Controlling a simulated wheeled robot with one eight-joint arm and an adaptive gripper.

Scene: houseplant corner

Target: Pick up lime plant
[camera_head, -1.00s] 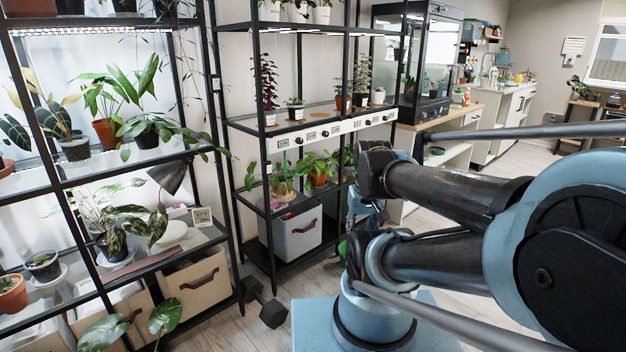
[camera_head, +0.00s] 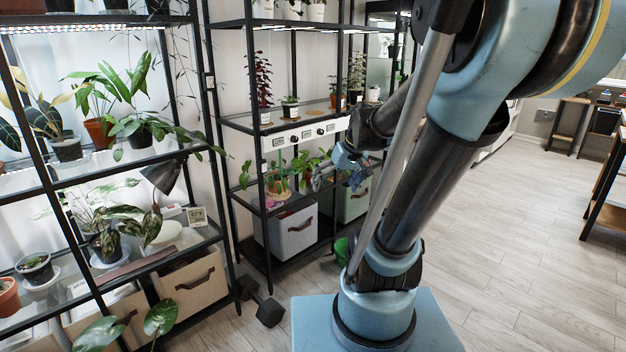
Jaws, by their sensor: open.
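I cannot tell for certain which plant is the lime plant. My gripper (camera_head: 318,178) is small in the view at the front of this shelf, just right of the bright green plant. Its fingers look apart, and I see nothing held in them. My wrist and arm hide part of the shelf's right side.
A grey bin (camera_head: 288,230) and a greenish bin (camera_head: 353,199) sit below. The left rack holds several potted plants and a dark lamp (camera_head: 163,176). A dumbbell (camera_head: 262,304) lies on the floor. The wooden floor (camera_head: 530,240) at right is clear.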

